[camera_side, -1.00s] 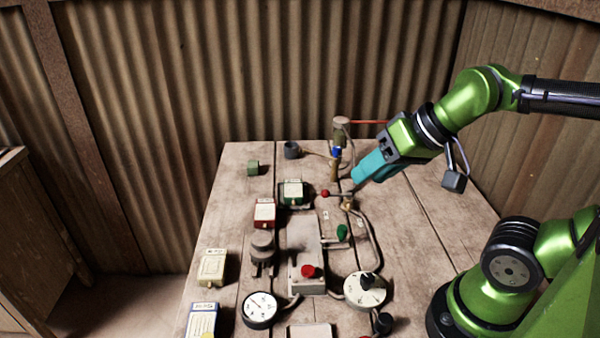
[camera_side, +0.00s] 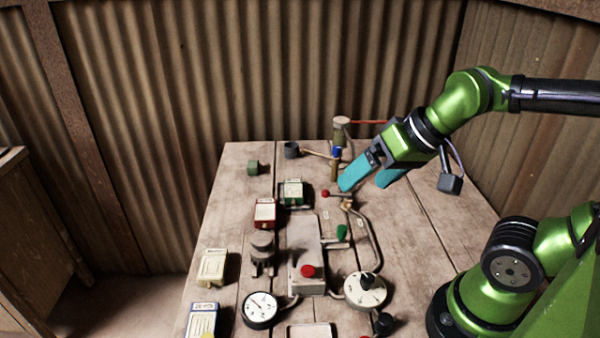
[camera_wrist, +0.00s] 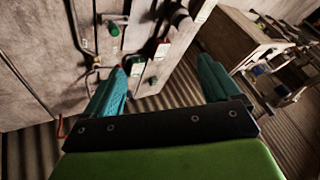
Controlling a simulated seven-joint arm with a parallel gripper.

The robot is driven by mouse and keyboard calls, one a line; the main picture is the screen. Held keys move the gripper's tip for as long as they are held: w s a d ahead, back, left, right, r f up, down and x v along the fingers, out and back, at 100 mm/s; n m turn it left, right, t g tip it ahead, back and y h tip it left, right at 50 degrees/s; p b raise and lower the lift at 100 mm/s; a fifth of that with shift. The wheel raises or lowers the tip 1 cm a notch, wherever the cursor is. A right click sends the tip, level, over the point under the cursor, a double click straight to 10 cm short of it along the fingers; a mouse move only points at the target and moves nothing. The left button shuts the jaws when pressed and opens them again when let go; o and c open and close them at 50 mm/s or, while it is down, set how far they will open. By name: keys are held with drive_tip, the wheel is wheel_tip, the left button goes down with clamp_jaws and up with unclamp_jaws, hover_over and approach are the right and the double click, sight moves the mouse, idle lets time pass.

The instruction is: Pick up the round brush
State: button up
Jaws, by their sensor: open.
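A dark grey round head with a thin tan handle (camera_side: 318,154) lies at the back of the table; it looks like the round brush, though it is too small to be sure. The handle runs right toward an upright post with a blue band (camera_side: 336,163). My gripper (camera_side: 365,185) is open and empty, to the right of and nearer than the handle, its teal fingers pointing down-left above the pipework. In the wrist view my gripper (camera_wrist: 161,88) shows its fingers spread wide with nothing between them. I cannot make out the brush in the wrist view.
A red-tipped lever (camera_side: 326,194) sits close to the left finger. Green (camera_side: 293,192), red (camera_side: 265,212) and cream (camera_side: 212,267) boxes, a press block (camera_side: 307,245), a gauge (camera_side: 260,309) and a dial (camera_side: 365,291) crowd the table (camera_side: 420,225). Its right side is mostly bare.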

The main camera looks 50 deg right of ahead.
sight(262, 237)
drive_tip(key=w+a+f+n+g+h, duration=0.1)
drive_tip(key=w+a+f+n+g, duration=0.1)
drive_tip(key=w+a, duration=0.45)
drive_tip(key=w+a+f+n+g+h, duration=0.1)
drive_tip(key=w+a+f+n+g, duration=0.2)
drive_tip(key=w, duration=0.6)
drive_tip(key=shift+m, duration=0.3)
drive_tip(key=f, duration=0.3)
drive_tip(key=w+f, duration=0.1)
drive_tip(key=f, duration=0.6)
drive_tip(key=shift+w+f, duration=0.1)
drive_tip(key=shift+w, duration=0.1)
drive_tip(key=shift+w+a+f, duration=0.1)
drive_tip(key=shift+w+f, duration=0.05)
drive_tip(key=shift+f, duration=0.8)
drive_tip(key=shift+w+a+f, duration=0.1)
drive_tip(key=shift+w+f, duration=0.1)
drive_tip(key=shift+f, duration=0.75)
drive_tip(key=shift+w+a+f, duration=0.1)
drive_tip(key=shift+w+f, duration=0.05)
drive_tip(key=shift+f, duration=0.8)
drive_tip(key=c, duration=1.1)
drive_tip(key=shift+r, duration=0.1)
drive_tip(key=shift+c, duration=0.2)
wheel_tip(262, 237, up, 10)
drive_tip(key=shift+f, duration=0.1)
